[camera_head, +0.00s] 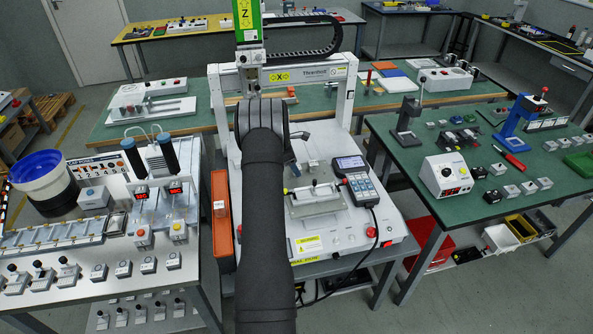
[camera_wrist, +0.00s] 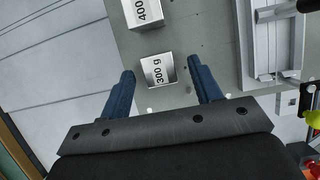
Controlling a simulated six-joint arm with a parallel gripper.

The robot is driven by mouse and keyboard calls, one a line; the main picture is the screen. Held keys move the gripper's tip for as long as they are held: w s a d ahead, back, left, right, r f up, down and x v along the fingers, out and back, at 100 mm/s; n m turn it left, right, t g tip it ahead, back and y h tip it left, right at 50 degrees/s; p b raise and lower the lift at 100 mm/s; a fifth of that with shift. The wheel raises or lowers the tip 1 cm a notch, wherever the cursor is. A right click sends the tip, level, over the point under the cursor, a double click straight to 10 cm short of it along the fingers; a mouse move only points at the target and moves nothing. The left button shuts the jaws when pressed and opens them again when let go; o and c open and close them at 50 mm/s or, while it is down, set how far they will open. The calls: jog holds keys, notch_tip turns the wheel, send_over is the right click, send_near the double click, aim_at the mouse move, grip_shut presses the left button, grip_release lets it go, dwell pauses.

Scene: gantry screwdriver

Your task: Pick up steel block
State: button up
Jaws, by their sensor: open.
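A steel block marked "300 g" (camera_wrist: 158,70) shows in the wrist view on a grey surface. It lies in line with the gap between my fingertips; its height relative to them is hard to tell. A second steel block marked "400 g" (camera_wrist: 142,12) sits just beyond it, cut off by the top edge. My gripper (camera_wrist: 166,73) is open, its two blue fingers apart on either side of the 300 g block, with nothing held.
A silver channel-shaped fixture (camera_wrist: 259,45) stands right of the blocks in the wrist view. In the head view, the white gantry (camera_head: 341,90) frames the work area, with a handheld controller (camera_head: 359,184) at right. A red button (camera_head: 371,232) sits near the base's front right.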

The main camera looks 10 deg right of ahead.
jog(key=shift+d+f, duration=0.15)
jog(key=shift+f, duration=0.3)
jog(key=c, duration=1.3)
jog(key=shift+o, duration=0.2)
jog(key=shift+r, duration=0.1)
